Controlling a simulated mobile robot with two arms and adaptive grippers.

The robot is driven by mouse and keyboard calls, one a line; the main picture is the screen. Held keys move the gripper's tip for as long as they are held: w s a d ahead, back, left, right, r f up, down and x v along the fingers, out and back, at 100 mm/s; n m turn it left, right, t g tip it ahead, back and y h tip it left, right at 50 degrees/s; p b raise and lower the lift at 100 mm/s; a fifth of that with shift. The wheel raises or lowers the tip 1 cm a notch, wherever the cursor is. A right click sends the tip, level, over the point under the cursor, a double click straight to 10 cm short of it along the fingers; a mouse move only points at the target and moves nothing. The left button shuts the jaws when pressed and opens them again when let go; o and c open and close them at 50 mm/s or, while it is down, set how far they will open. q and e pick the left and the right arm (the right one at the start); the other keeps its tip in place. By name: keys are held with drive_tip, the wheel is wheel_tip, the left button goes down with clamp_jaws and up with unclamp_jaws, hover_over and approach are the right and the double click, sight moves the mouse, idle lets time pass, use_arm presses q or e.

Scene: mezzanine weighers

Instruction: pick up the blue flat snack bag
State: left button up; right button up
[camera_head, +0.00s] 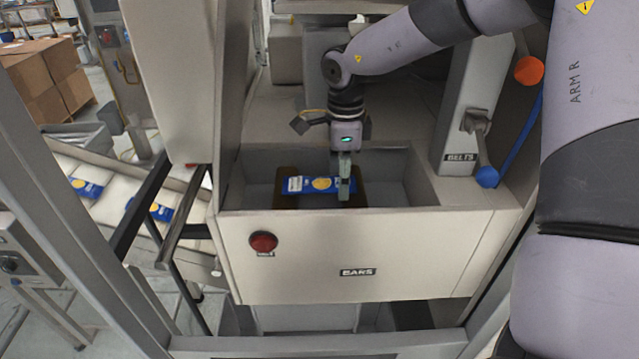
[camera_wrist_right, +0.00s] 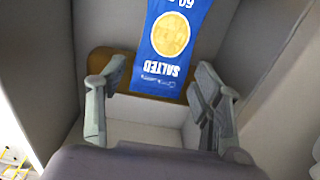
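The blue flat snack bag (camera_head: 308,185) lies in the cream bin, over a dark brown patch. My left gripper is out of view.
Levers with orange (camera_head: 528,70) and blue (camera_head: 487,177) knobs stand at the right. More blue bags (camera_head: 150,210) lie on the conveyor at left, beyond dark rails.

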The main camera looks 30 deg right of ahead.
drive_tip(key=c, duration=0.8)
drive_tip(key=shift+r, duration=0.15)
drive_tip(key=shift+c, duration=0.2)
